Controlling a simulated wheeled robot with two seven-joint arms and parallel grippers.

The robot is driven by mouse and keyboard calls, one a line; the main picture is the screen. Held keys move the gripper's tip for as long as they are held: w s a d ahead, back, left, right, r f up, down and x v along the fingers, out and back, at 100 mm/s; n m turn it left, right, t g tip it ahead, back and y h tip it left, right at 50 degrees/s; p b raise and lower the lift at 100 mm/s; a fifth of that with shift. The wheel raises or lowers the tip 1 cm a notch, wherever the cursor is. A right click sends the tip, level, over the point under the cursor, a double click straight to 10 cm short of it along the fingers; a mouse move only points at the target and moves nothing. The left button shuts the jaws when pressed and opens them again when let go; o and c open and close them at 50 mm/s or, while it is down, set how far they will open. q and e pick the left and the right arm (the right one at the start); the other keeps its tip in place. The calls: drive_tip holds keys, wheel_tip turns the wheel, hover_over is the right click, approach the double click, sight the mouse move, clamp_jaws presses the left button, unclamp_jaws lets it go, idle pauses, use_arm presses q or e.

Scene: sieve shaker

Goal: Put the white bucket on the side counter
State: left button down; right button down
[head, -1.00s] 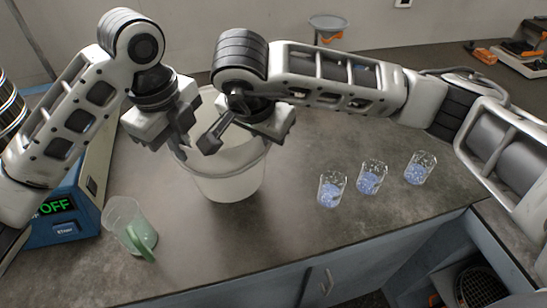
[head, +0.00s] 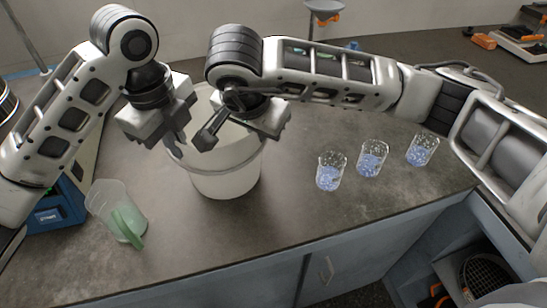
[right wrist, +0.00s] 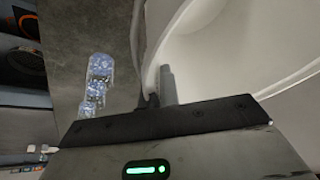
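The white bucket (head: 226,178) is upright over the dark counter (head: 300,235), left of the middle in the head view. My left gripper (head: 178,148) is shut on its left rim, though its fingertips are partly hidden. My right gripper (head: 207,138) reaches the rim from above. In the right wrist view, its narrow fingers (right wrist: 159,92) are close together with the bucket wall (right wrist: 185,60) between them. My grippers and arms hide the bucket's far rim. I cannot tell whether its base touches the counter.
Three beakers with blue contents (head: 331,172) (head: 373,158) (head: 422,150) stand to the right. Orange-and-grey equipment (head: 515,42) is at back right. The front middle counter is clear.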

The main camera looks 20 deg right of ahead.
use_arm(q)
drive_tip(key=shift+a+f+b, duration=0.2)
drive_tip(key=shift+f+b, duration=0.1)
drive_tip(key=shift+f, duration=0.4)
use_arm(e)
drive_tip(key=shift+d+f, duration=0.2)
drive_tip(key=shift+f, duration=0.4)
use_arm(q)
drive_tip(key=c, duration=1.6)
unclamp_jaws()
drive_tip(key=shift+r+p, duration=0.3)
drive_tip(key=shift+c, duration=0.2)
use_arm(e)
drive_tip(key=c, duration=1.6)
unclamp_jaws()
drive_tip(key=shift+r, duration=0.3)
drive_tip(key=shift+c, duration=0.2)
use_arm(q)
drive_tip(key=shift+d, duration=0.1)
use_arm(e)
drive_tip(key=shift+a, duration=0.1)
drive_tip(key=shift+a+r, duration=0.1)
use_arm(q)
wheel_tip(320, 180, up, 12)
drive_tip(key=shift+s+a, duration=0.4)
use_arm(e)
drive_tip(key=v, duration=1.2)
